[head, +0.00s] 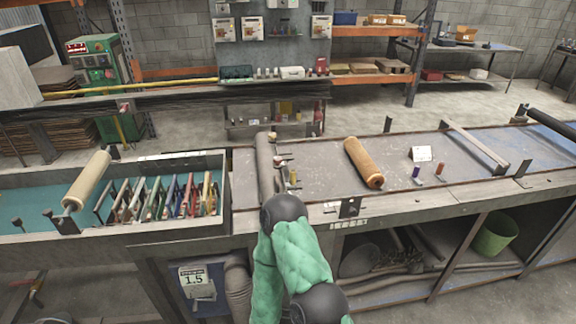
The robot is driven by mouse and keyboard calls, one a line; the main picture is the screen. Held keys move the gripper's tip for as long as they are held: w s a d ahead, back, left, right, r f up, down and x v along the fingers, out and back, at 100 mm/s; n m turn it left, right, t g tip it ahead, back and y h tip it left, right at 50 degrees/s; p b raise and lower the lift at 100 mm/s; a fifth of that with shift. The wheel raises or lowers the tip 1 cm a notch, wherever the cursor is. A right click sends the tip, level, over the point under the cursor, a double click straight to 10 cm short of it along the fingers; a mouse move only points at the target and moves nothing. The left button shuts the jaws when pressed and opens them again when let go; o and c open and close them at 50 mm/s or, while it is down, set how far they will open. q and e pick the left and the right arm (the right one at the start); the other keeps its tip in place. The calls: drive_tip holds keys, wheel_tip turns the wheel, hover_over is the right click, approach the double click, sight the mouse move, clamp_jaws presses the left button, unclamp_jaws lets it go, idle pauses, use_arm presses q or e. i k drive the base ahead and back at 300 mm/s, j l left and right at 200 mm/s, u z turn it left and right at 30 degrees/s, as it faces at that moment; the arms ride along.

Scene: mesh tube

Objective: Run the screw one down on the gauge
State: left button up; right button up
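I cannot pick out the screw or the gauge with certainty. Small upright pieces stand on the bench: a purple one (416,171), a red one (440,169) and a yellow one (293,177). A small white card or block (420,154) is beside the purple and red ones. A green-sleeved arm of mine with black joints comes up from the bottom middle, in front of the bench edge. Neither gripper shows, and I cannot tell which arm this is.
The bench (330,185) spans the view. A brown roller (362,162) lies on it, with a grey roller (265,165) to its left. A teal-floored tray (150,228) at left holds a pale roller (88,180) and several coloured tools. A green bin (495,234) sits below.

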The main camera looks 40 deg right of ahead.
sight(278, 160)
drive_tip(key=k+l+z, duration=0.1)
drive_tip(key=z, duration=0.6)
drive_tip(key=i+l+z, duration=0.3)
drive_tip(key=i, duration=0.35)
drive_tip(key=l, duration=0.1)
